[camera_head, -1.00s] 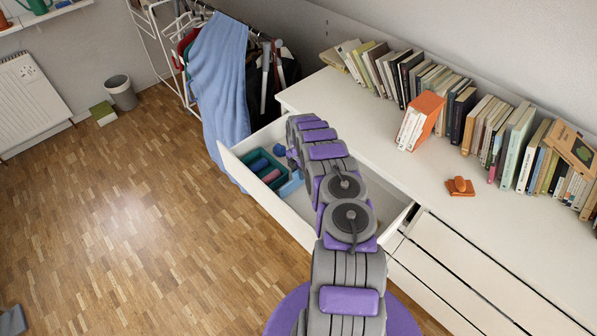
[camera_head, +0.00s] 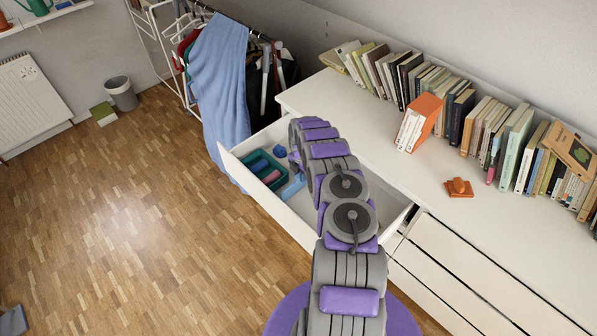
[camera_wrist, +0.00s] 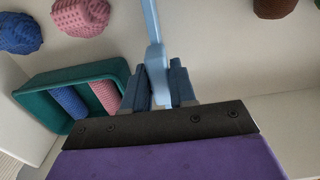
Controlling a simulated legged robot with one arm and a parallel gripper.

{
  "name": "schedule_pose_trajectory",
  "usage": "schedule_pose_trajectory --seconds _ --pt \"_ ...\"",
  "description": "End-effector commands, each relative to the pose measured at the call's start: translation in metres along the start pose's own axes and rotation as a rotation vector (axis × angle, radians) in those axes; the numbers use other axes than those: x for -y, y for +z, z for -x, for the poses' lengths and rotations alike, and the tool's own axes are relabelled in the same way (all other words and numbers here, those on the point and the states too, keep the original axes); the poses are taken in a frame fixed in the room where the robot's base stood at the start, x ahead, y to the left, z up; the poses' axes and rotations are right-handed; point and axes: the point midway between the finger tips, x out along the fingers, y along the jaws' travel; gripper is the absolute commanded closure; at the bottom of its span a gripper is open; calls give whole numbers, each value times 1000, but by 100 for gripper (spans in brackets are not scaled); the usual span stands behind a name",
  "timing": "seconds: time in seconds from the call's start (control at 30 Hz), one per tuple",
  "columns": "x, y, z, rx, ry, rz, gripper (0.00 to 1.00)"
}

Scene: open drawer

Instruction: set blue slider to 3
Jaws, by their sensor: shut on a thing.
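A light-blue bar (camera_wrist: 150,18) runs down between the two dark blue fingers of my gripper (camera_wrist: 160,88) in the wrist view. The fingers are shut on it. In the head view a light-blue piece (camera_head: 293,187) shows in the open drawer, beside my arm. I cannot tell whether this bar is the blue slider; no scale or number is readable. My gripper is hidden behind my arm in the head view.
The open white drawer (camera_head: 310,212) holds a teal box (camera_head: 284,180) with blue and pink cylinders. Blue (camera_wrist: 18,32) and pink (camera_wrist: 80,14) textured pieces lie near it. An orange object (camera_head: 459,187) and books stand on the dresser top.

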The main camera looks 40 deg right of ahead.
Motion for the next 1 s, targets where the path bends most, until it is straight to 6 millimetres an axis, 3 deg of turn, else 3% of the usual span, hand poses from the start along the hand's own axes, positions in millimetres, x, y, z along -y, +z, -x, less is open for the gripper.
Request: schedule_pose_trajectory --seconds 0.6,0.8,1.0 --pt "112 -1 3 -6 -8 -5 100" --pt "127 -1 1 -2 -4 -3 100" --pt "127 -1 0 -1 -3 -2 100"
